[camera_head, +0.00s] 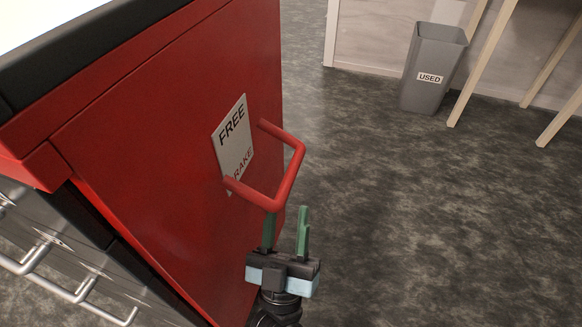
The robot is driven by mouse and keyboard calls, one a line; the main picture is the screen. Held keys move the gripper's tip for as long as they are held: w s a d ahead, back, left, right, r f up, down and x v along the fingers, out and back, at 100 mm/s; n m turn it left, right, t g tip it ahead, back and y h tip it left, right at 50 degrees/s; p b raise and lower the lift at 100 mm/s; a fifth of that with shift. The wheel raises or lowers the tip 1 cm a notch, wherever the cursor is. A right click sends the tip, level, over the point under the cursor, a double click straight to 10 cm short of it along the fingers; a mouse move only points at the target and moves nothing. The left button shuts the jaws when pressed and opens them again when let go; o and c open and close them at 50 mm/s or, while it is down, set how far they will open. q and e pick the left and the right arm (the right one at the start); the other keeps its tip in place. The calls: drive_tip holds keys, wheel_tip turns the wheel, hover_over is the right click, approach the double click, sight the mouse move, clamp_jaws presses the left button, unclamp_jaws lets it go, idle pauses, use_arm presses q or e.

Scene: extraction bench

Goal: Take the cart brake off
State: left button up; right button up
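The red cart (170,130) fills the left side of the view, its red side panel facing me. A red U-shaped handle (291,175) sticks out from this panel. Behind it a white label (233,135) reads FREE at the top and BRAKE at the bottom. The handle's lower leg partly covers the word BRAKE. My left gripper (286,228) is open, its two green fingers pointing up just below the handle's outer lower corner. The tip of its left finger is hidden by or meets the handle; I cannot tell whether they touch. My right gripper is not in view.
Drawers with metal pulls (75,285) are on the cart's front at lower left. A grey bin (432,85) marked USED stands by the back wall beside wooden legs (482,65). The dark floor (430,230) right of the cart is clear.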

sight(290, 172)
use_arm(q)
drive_tip(key=x, duration=0.6)
drive_tip(key=shift+w+r, duration=0.2)
drive_tip(key=shift+w, duration=0.05)
drive_tip(key=shift+w+r, duration=0.3)
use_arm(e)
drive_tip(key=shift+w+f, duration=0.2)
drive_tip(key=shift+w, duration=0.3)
use_arm(q)
drive_tip(key=c, duration=0.7)
clamp_jaws()
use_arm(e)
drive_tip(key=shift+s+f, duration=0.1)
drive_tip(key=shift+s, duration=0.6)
